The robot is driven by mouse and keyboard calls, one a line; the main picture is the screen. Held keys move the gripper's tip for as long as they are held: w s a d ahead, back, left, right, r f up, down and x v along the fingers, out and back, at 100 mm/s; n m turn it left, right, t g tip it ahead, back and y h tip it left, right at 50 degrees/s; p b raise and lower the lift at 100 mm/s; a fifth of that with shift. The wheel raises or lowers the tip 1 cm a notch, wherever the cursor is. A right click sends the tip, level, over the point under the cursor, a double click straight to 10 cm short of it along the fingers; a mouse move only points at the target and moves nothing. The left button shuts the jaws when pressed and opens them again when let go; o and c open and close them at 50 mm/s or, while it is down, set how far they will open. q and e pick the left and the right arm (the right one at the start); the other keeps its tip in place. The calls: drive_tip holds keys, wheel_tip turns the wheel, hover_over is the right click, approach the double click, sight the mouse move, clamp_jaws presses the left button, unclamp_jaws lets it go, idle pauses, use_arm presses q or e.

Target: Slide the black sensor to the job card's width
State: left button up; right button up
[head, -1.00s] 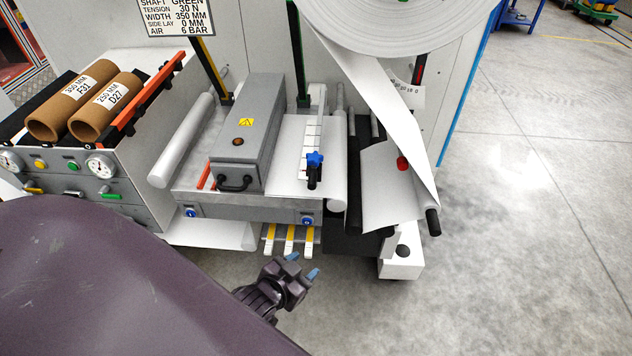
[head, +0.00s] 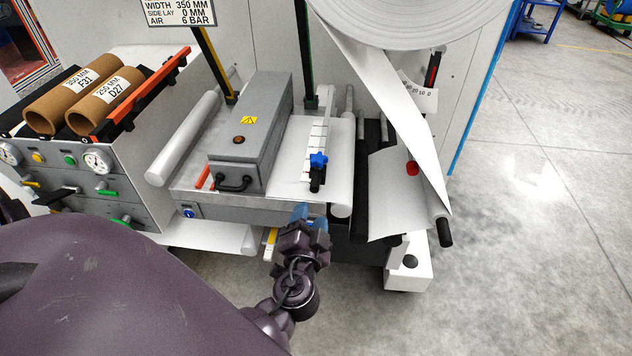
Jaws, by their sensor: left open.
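The job card (head: 180,12) hangs at the top left, cut by the frame edge; it reads width 350 MM, side lay 0 MM and air 6 BAR. The black sensor (head: 317,183) with a blue knob (head: 318,160) sits at the near end of a white ruled scale (head: 318,133), right of the grey box. The scale's figures are too small to read. My left gripper (head: 313,218) is open and empty, with blue fingertips just below the sensor, in front of the table's front edge. My right gripper is not in view.
A grey box with a black handle (head: 250,135) stands left of the sensor. A large white roll (head: 400,15) feeds a web down on the right. Cardboard cores (head: 105,100) lie on a rack at the left. The floor at the right is clear.

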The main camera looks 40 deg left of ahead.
sight(314, 190)
use_arm(q)
drive_tip(key=shift+n, duration=0.4)
drive_tip(key=p+x, duration=0.1)
drive_tip(key=x, duration=1)
drive_tip(key=shift+s+a, duration=0.1)
drive_tip(key=shift+c, duration=0.4)
clamp_jaws()
